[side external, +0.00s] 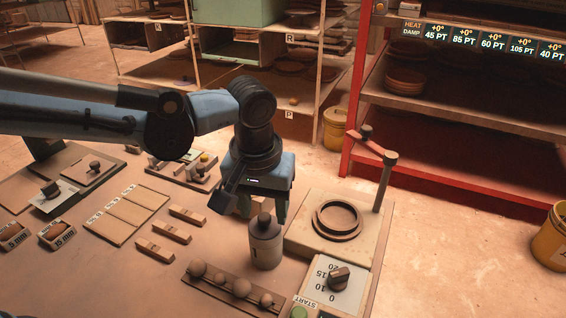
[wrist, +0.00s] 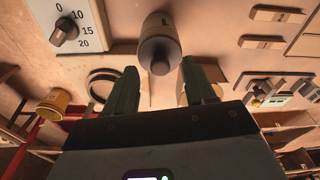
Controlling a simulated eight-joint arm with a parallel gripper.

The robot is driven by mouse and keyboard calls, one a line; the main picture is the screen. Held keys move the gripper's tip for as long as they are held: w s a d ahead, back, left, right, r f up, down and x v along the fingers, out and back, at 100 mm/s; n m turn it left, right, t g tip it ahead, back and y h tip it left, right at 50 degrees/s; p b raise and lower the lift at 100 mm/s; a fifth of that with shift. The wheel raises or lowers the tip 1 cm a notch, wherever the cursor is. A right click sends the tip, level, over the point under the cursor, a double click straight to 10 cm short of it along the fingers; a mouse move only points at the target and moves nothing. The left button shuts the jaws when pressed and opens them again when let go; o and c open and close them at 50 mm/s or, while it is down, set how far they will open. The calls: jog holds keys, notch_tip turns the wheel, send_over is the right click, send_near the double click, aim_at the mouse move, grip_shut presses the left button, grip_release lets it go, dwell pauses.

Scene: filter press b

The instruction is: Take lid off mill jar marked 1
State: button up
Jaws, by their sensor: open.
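The mill jar (side external: 266,250) stands upright on the table, a pale cylinder with a small dark mark that looks like a 1. Its dark grey lid (side external: 264,226) with a knob is on top. In the wrist view the jar (wrist: 161,22) shows at the top middle, with its lid (wrist: 159,53) towards me. My gripper (side external: 262,208) is open and empty, pointing down just above and behind the lid. In the wrist view its two green fingers (wrist: 159,72) are spread, with the lid lined up between their tips but apart from them.
A mill base with a round ring (side external: 337,219) and a post (side external: 385,182) stands right of the jar. A dial panel (side external: 338,279) lies in front of it. A rack of balls (side external: 232,288) is close in front; wooden blocks (side external: 171,232) lie left.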

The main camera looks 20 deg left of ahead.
jog(key=shift+f, duration=0.6)
grip_shut()
jog(key=shift+r, duration=0.15)
